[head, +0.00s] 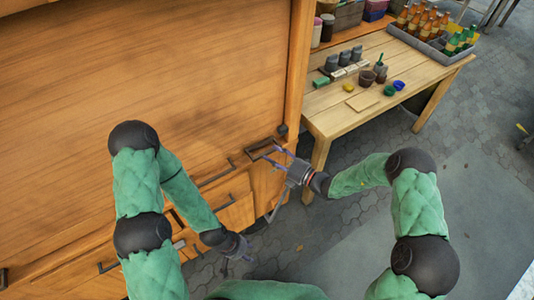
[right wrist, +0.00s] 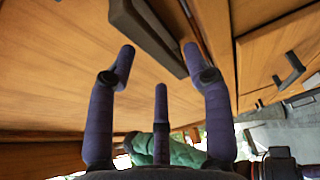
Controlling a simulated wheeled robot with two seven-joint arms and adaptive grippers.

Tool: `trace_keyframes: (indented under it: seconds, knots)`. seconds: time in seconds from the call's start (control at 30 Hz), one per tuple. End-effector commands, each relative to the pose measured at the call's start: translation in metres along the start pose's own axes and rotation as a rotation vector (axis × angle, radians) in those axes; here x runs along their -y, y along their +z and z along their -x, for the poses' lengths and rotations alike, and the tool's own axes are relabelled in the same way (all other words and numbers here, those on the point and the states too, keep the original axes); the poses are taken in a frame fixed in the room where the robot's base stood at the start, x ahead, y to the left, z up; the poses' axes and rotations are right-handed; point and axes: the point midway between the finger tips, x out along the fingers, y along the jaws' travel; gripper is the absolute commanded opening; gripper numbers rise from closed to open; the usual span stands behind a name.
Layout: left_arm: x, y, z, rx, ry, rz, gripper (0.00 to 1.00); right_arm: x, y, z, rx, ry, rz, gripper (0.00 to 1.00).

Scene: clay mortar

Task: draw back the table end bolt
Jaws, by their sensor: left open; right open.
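A dark fitting (head: 260,148) sits at the right end of the wooden panel's lower edge; I take it for the end bolt, but its parts are too small to tell. My right gripper (head: 281,156) is open beside it, with its fingertips pointing at the panel. In the right wrist view the open fingers (right wrist: 160,62) are empty, and a dark bar (right wrist: 146,32) lies beyond and between the tips. I cannot tell whether they touch it. My left gripper (head: 238,250) is open, low in front of the drawers, away from the fitting.
The large wooden panel (head: 150,70) fills the left. Drawers with dark handles (head: 226,201) lie below it. At the right, a wooden table (head: 340,112) holds jars, small bowls and a bottle crate (head: 430,44). The paved floor (head: 330,215) is open between my arms.

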Motion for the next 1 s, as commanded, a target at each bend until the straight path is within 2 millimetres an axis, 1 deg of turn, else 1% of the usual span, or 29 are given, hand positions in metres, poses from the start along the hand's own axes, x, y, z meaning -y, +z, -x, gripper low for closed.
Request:
trace_keyframes:
  seconds: [0.03, 0.2, 0.3, 0.4, 0.5, 0.6, 1.0]
  knots:
    - [0.0, 0.0, 0.0, 0.0, 0.0, 0.0, 0.46, 0.0, 0.002, 0.012, 0.005, -0.002, -0.001, 0.51]
    - [0.0, 0.0, 0.0, 0.0, 0.0, 0.0, 0.46, 0.0, 0.001, 0.045, 0.003, -0.001, -0.001, 0.51]
    - [0.0, 0.0, 0.0, 0.0, 0.0, 0.0, 0.46, 0.001, 0.0, 0.061, 0.002, -0.001, -0.001, 0.51]
    - [0.0, 0.0, 0.0, 0.0, 0.0, 0.0, 0.46, 0.001, 0.0, 0.072, 0.001, -0.002, -0.001, 0.51]
    - [0.0, 0.0, 0.0, 0.0, 0.0, 0.0, 0.46, 0.001, -0.001, 0.08, 0.0, -0.001, -0.001, 0.51]
    - [0.0, 0.0, 0.0, 0.0, 0.0, 0.0, 0.46, 0.001, -0.001, 0.082, -0.001, -0.001, -0.001, 0.51]
    - [0.0, 0.0, 0.0, 0.0, 0.0, 0.0, 0.46, 0.001, -0.001, 0.083, -0.002, -0.001, -0.001, 0.51]
